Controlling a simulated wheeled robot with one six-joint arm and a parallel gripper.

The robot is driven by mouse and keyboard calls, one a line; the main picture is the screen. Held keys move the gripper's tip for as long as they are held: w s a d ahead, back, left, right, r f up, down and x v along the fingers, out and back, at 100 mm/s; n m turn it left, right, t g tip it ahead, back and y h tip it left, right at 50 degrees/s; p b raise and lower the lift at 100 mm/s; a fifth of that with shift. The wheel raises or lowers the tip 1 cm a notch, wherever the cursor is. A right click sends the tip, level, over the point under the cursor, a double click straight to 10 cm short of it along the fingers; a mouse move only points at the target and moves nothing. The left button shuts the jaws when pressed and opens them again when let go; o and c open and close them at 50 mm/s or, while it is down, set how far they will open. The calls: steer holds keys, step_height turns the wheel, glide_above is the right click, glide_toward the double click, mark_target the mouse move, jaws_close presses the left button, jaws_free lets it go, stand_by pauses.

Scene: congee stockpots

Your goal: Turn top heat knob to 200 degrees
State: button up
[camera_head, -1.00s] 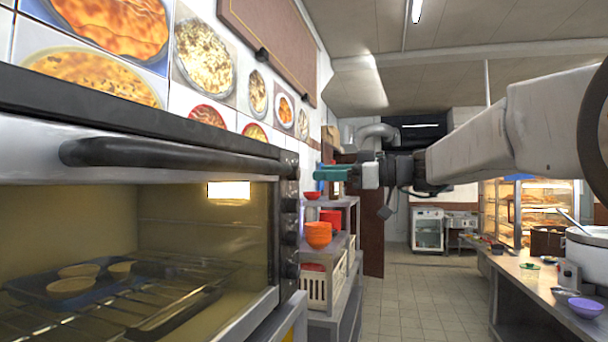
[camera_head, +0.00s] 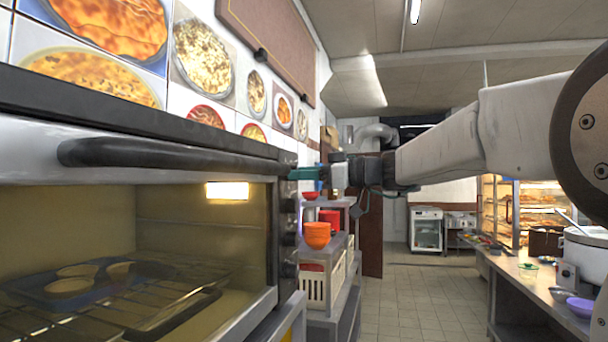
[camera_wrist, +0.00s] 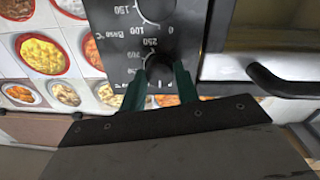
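The oven's control panel (camera_wrist: 125,50) appears upside down in the wrist view, with temperature numbers around its dials. The top heat knob (camera_wrist: 160,68) is dark and lies between the two green fingers of my gripper (camera_wrist: 161,72). The fingers are parted, one on each side of the knob; I cannot tell whether they touch it. Part of a second knob (camera_wrist: 157,8) shows at the upper picture edge. In the head view my gripper (camera_head: 303,173) reaches the upper end of the panel and hides the top knob. The pointer's setting is not readable.
The oven (camera_head: 110,225) fills the left, with a black door handle (camera_head: 165,153) close to the gripper's side. A shelf (camera_head: 335,285) with orange bowls (camera_head: 317,235) stands behind. A counter (camera_head: 535,295) runs along the right, with clear tiled floor (camera_head: 410,300) between.

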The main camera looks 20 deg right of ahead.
steer(key=shift+m, duration=0.3)
steer(key=m+g, duration=0.1)
steer(key=m, duration=2.1)
steer(key=shift+w+d, duration=0.1)
steer(key=shift+g, duration=0.3)
stand_by(0.4)
steer(key=o, duration=1)
steer(key=v, duration=0.8)
steer(key=shift+f, duration=0.1)
